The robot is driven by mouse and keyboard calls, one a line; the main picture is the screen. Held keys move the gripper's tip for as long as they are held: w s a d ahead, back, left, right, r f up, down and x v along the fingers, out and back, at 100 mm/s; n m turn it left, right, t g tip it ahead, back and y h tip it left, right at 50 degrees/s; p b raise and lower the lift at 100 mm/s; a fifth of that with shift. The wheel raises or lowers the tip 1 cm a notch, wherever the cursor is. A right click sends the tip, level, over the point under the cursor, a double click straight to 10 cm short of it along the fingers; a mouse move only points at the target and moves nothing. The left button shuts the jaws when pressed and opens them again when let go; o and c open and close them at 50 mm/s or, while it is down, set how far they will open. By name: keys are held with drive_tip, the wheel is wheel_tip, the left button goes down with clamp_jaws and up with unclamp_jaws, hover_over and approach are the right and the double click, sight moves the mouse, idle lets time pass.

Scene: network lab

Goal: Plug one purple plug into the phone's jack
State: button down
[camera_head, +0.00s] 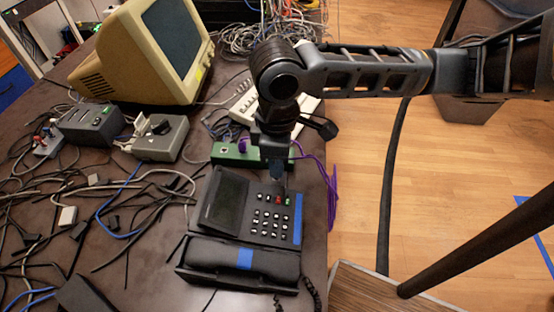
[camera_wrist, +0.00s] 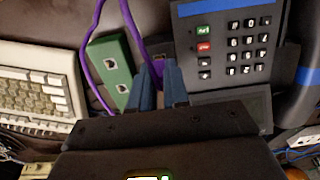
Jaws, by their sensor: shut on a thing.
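The black desk phone (camera_head: 246,215) has a screen, a keypad, a blue strip and a handset along its near side. Part of its keypad also shows in the wrist view (camera_wrist: 232,50). My gripper (camera_head: 277,180) points down at the phone's far edge, beside the green box. In the wrist view its blue-grey fingers (camera_wrist: 159,88) are closed where a purple cable (camera_wrist: 133,30) runs down between them, so they hold its purple plug. The plug itself is mostly hidden by the fingers. The phone's jack is not clearly visible. I cannot tell whether the plug touches the phone.
A green box (camera_head: 228,154) with jacks stands behind the phone; its sockets show in the wrist view (camera_wrist: 110,68). Another purple cable (camera_wrist: 82,70) loops beside it. A keyboard (camera_wrist: 38,88), a beige monitor (camera_head: 150,55), grey boxes (camera_head: 160,140) and tangled cables crowd the table. Open floor lies right.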

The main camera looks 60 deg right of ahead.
drive_tip(key=shift+f+b, duration=0.5)
drive_tip(key=shift+f, duration=0.25)
idle(1.2)
drive_tip(key=c, duration=1)
unclamp_jaws()
drive_tip(key=shift+c, duration=0.2)
drive_tip(key=shift+r+p, duration=0.4)
drive_tip(key=shift+r, duration=3.5)
